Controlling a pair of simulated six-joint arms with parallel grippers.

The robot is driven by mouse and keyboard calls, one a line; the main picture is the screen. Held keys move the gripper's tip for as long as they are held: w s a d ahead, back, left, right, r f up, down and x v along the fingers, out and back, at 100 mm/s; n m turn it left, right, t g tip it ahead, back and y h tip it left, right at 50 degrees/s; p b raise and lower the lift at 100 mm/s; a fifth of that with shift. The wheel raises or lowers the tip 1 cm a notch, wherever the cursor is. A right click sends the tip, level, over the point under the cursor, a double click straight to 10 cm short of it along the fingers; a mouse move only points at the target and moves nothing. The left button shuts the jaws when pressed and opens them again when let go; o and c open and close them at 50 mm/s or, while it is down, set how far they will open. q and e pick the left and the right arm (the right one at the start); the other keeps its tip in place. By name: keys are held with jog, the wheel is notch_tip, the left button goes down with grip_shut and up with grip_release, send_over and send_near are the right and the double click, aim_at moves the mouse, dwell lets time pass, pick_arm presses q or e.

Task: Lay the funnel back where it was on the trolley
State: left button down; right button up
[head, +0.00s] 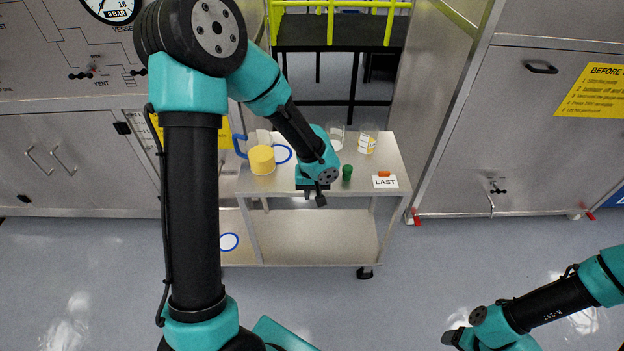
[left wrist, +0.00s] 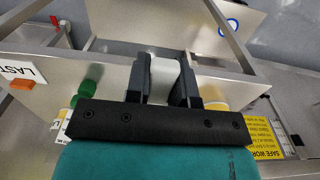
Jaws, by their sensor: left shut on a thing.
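My left gripper (head: 316,198) is over the front edge of the steel trolley (head: 310,226), pointing down. In the left wrist view, its fingers (left wrist: 163,78) are closed on a smooth whitish piece (left wrist: 164,68), which I take to be the funnel. Only a small part of it shows between the fingers, and its cone is not visible. In the head view the gripper and arm hide it. The trolley top (head: 290,180) has a bare strip along its front left. My right gripper (head: 455,337) is low at the right, far from the trolley; its fingers are too dark to read.
On the trolley top stand a yellow container (head: 262,160), a blue ring (head: 282,154), clear vessels (head: 367,143), a green-capped item (head: 347,172), an orange piece (head: 384,173) and a LAST card (head: 385,182). Another blue ring (head: 229,242) lies lower left. Steel cabinets (head: 535,140) flank the trolley.

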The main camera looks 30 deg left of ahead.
pick_arm(q)
jog(key=w+a, duration=0.1)
jog(key=w, duration=0.1)
jog(key=w+a, duration=0.3)
jog(key=w, duration=0.2)
jog(key=shift+a+f, duration=0.15)
jog(key=shift+f, duration=0.25)
jog(key=shift+w, duration=0.1)
jog(key=shift+w+a, duration=0.25)
jog(key=shift+w, duration=0.05)
jog(key=shift+f, duration=1.8)
jog(key=shift+f, duration=0.1)
jog(key=c, duration=1)
grip_release()
notch_tip(320, 180, up, 12)
jog(key=shift+r, duration=0.15)
